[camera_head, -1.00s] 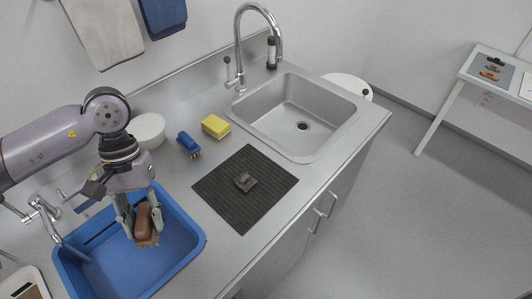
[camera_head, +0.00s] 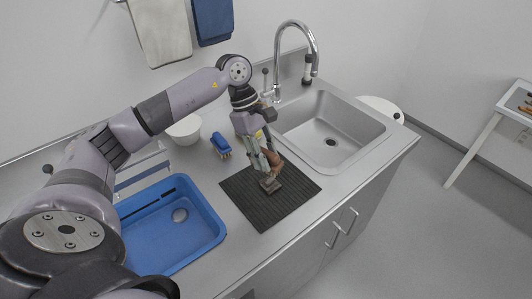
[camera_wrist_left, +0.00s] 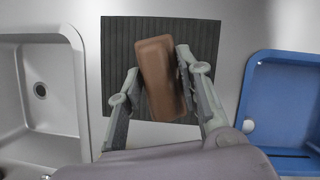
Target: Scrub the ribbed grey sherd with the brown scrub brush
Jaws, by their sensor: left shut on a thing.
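My left gripper (camera_head: 267,160) is shut on the brown scrub brush (camera_head: 275,162). It holds the brush, tilted, over the dark ribbed mat (camera_head: 285,207). The grey sherd (camera_head: 271,186) lies on the mat just below the brush. The two look very close; I cannot tell whether the bristles touch it. In the left wrist view the brush (camera_wrist_left: 162,80) sits between the fingers (camera_wrist_left: 158,68) in front of the mat (camera_wrist_left: 205,40), and the sherd is hidden there. My right gripper is not in view.
A blue brush (camera_head: 221,145) and a white bowl (camera_head: 185,130) are behind. The steel sink (camera_head: 345,125) with a tall tap (camera_head: 316,45) is at the right.

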